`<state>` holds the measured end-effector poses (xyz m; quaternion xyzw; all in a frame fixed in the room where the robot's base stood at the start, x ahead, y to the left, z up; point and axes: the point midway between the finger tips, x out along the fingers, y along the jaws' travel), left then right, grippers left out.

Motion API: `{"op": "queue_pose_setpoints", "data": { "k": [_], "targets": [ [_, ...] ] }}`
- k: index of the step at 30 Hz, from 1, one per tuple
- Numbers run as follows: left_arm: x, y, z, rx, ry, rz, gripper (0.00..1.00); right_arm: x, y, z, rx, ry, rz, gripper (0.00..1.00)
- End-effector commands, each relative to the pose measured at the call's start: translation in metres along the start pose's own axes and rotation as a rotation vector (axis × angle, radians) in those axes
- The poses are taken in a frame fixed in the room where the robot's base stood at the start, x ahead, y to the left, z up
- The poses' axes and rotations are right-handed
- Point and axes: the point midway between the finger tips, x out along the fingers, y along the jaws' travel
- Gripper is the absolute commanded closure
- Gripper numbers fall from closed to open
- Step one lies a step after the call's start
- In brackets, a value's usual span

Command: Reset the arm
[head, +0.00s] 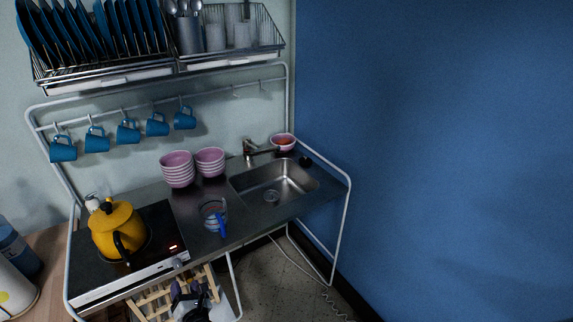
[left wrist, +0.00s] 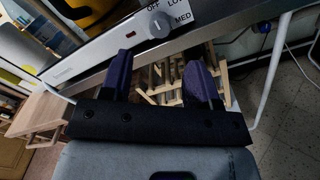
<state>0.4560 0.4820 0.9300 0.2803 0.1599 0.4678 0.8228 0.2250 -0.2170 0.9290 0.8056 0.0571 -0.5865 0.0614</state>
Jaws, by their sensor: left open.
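My left gripper (head: 188,291) is low in the head view, in front of and below the stove's front edge. In the left wrist view its two dark purple fingers (left wrist: 160,82) stand wide apart with nothing between them. Beyond them are the front panel with its knob (left wrist: 159,24) and, lower, a wooden slatted rack (left wrist: 168,88). The rack also shows behind the gripper in the head view (head: 150,303). My right gripper is in neither view.
A yellow kettle (head: 117,228) stands on the black stove (head: 160,222). Pink bowls (head: 177,168), a glass measuring cup (head: 213,214) and a sink (head: 280,187) are on the counter. Blue mugs (head: 127,131) hang below a dish rack (head: 180,67). Open floor (head: 285,283) lies to the right.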

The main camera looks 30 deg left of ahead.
Motion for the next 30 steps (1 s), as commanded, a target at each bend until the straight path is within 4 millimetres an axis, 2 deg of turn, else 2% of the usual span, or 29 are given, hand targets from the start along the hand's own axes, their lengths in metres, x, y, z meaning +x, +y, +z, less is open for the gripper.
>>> {"op": "queue_pose_setpoints", "data": {
  "k": [5, 8, 11, 16, 21, 25, 27, 30],
  "targets": [
    [0.000, 0.000, 0.000, 0.019, 0.000, 0.000, 0.44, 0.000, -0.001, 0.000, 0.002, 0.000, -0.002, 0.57],
    [0.000, -0.005, 0.003, 0.103, -0.022, -0.031, 0.44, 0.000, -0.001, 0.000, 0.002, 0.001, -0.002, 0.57],
    [-0.003, -0.026, 0.017, 0.238, -0.124, -0.145, 0.44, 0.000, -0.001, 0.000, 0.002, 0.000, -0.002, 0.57],
    [-0.022, -0.062, 0.056, 0.600, -0.440, -0.348, 0.44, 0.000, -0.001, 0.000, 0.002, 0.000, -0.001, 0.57],
    [-0.061, -0.084, 0.103, 0.998, -0.825, -0.481, 0.44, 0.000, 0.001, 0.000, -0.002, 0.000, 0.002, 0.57],
    [-0.099, -0.090, 0.133, 1.324, -1.125, -0.542, 0.44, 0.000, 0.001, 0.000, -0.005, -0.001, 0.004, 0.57],
    [-0.119, -0.087, 0.141, 1.503, -1.267, -0.569, 0.44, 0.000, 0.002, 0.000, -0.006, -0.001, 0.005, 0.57],
    [-0.146, -0.077, 0.139, 1.748, -1.425, -0.619, 0.44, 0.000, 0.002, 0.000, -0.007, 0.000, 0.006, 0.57]
  ]
}}
